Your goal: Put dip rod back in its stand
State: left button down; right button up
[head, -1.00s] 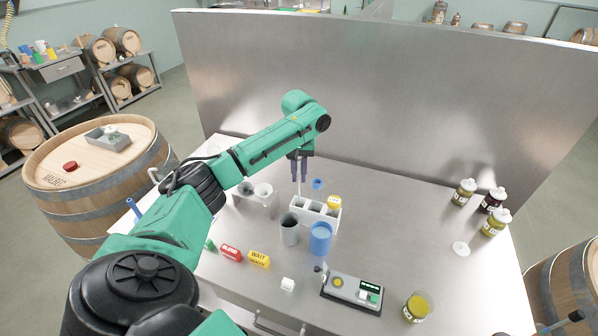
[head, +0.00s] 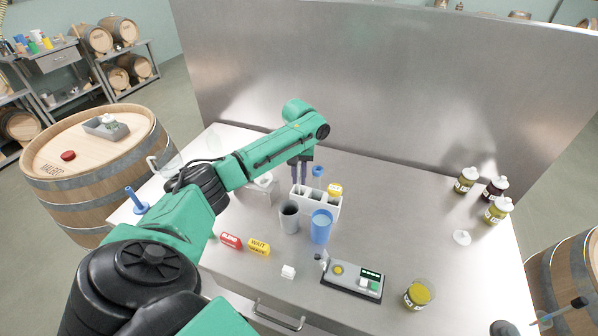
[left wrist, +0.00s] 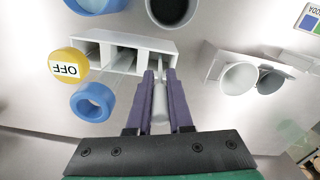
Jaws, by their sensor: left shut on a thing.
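My left gripper (head: 299,180) is shut on a thin pale rod (left wrist: 160,98), which looks like the dip rod. The rod stands between the purple fingers, and its lower part is hard to make out. The fingers are low over the white slotted stand (head: 325,209), at its left end in the head view. In the left wrist view the stand (left wrist: 140,42) has several openings, and the rod points at the rightmost one. I cannot tell how deep its tip is. My right gripper is not in view.
A grey cup (head: 289,221) and a blue cup (head: 321,230) stand close in front of the stand. A yellow OFF piece (left wrist: 68,65) and a blue ring (left wrist: 92,101) are beside it. A pale cup holder (head: 262,190) is left. A meter (head: 352,281) lies in front.

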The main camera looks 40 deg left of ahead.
pick_arm(q)
jog(key=shift+f, duration=1.05)
jog(key=c, duration=0.7)
grip_release()
jog(key=shift+c, duration=0.2)
jog(key=shift+r, duration=0.1)
notch_tip(320, 180, up, 12)
jog(key=b, duration=0.3)
jog(key=shift+r+p, duration=0.45)
jog(key=shift+r, duration=0.85)
jog(key=shift+f, duration=0.1)
